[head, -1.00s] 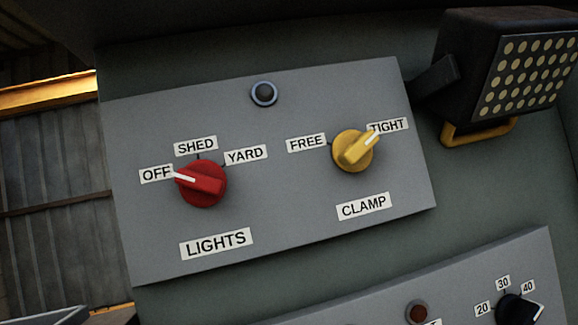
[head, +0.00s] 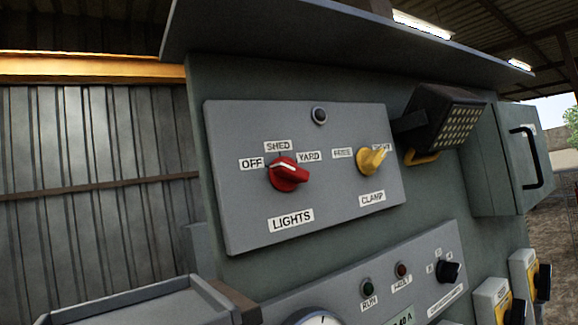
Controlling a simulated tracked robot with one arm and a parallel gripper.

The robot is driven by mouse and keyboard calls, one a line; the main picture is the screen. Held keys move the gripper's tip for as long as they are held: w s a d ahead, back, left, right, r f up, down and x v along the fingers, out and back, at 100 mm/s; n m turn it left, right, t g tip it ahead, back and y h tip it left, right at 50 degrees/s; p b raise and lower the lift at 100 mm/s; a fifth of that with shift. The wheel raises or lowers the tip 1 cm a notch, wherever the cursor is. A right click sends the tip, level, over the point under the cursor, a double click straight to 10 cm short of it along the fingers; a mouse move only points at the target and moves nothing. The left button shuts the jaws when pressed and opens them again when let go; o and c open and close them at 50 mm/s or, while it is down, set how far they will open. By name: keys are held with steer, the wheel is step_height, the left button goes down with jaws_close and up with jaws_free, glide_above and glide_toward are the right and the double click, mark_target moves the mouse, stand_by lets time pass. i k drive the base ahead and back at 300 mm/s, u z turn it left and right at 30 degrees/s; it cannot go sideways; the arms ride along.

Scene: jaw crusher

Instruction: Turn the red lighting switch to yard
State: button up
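The red lighting switch (head: 288,174) is a round knob with a white pointer line, on a grey panel (head: 235,215) above the word LIGHTS. Its pointer is turned to the OFF label (head: 251,163). The SHED label (head: 278,146) is above the knob and the YARD label (head: 309,156) is at its upper right. To its right is a yellow clamp knob (head: 371,161), its pointer toward the upper right label, which reads as TIGHT in the earlier frame. My gripper is not in view.
A dark lamp (head: 440,120) with a yellow handle juts out right of the panel. A hood (head: 300,40) overhangs the top. Below is a lower panel with lamps, a black knob (head: 448,271) and a gauge (head: 318,319). A grey box-like ledge (head: 150,308) stands at lower left.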

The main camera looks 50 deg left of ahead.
mark_target(284, 175)
steer(key=z, duration=2.05)
steer(key=i, duration=1.45)
steer(key=u, duration=3.55)
steer(key=i, duration=0.35)
steer(key=u, duration=0.4)
